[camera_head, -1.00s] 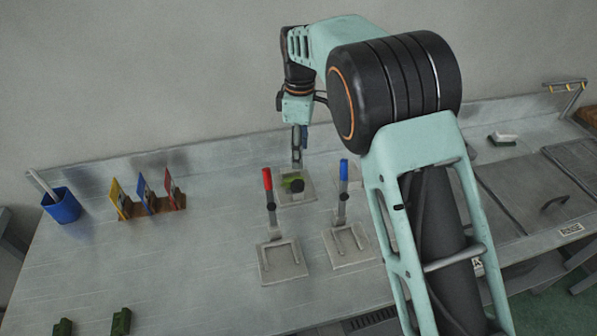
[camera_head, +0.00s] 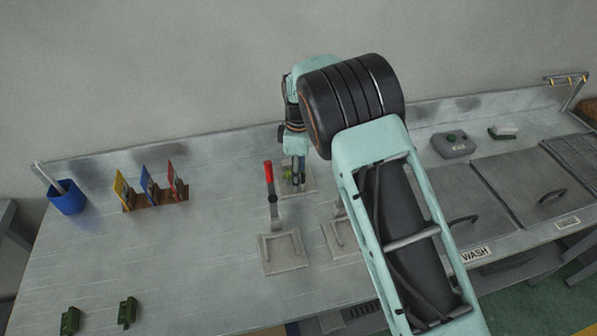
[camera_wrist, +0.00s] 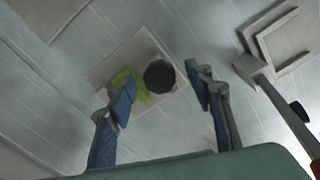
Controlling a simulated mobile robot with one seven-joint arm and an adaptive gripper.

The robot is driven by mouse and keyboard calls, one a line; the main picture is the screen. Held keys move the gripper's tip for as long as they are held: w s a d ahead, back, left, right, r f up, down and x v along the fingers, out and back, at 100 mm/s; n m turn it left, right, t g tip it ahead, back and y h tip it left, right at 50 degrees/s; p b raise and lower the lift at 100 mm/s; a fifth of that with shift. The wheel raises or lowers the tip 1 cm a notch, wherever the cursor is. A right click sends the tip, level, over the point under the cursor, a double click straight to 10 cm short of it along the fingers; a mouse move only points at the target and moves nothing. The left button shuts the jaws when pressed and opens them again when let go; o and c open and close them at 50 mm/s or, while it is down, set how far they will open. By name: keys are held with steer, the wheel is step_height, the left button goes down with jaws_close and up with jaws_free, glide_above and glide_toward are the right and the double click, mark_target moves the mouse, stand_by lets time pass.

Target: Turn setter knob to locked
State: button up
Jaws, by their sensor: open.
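The setter knob looks to be the round black knob (camera_wrist: 159,76) on a pale square plate (camera_wrist: 108,68) in the wrist view. A bright green part (camera_wrist: 122,80) sits beside the knob. In the head view my gripper (camera_head: 298,180) hangs over that plate (camera_head: 309,187), and the green part (camera_head: 287,173) shows just left of the fingers; the knob is mostly hidden there. In the wrist view my gripper (camera_wrist: 162,92) is open, with one blue-grey finger on each side of the knob and clear of it. I cannot tell the exact height gap.
A red-handled lever (camera_head: 269,185) stands on a slotted plate (camera_head: 284,253) in front of the knob plate. A second slotted plate (camera_head: 339,236) is partly behind my arm. A blue cup (camera_head: 67,198), coloured cards (camera_head: 150,187), green pieces (camera_head: 127,311) and a grey box (camera_head: 452,145) lie farther off.

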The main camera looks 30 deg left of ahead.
steer(key=shift+c, duration=0.7)
steer(key=c, duration=1)
steer(key=shift+m, duration=0.3)
steer(key=m+b, duration=0.2)
steer(key=m, duration=0.1)
steer(key=shift+f+m, duration=0.1)
steer(key=shift+m, duration=0.2)
steer(key=m+b, duration=0.1)
steer(key=m, duration=0.3)
steer(key=shift+b, duration=0.4)
steer(key=m+b, duration=0.1)
steer(key=m, duration=0.8)
steer(key=shift+m, duration=0.4)
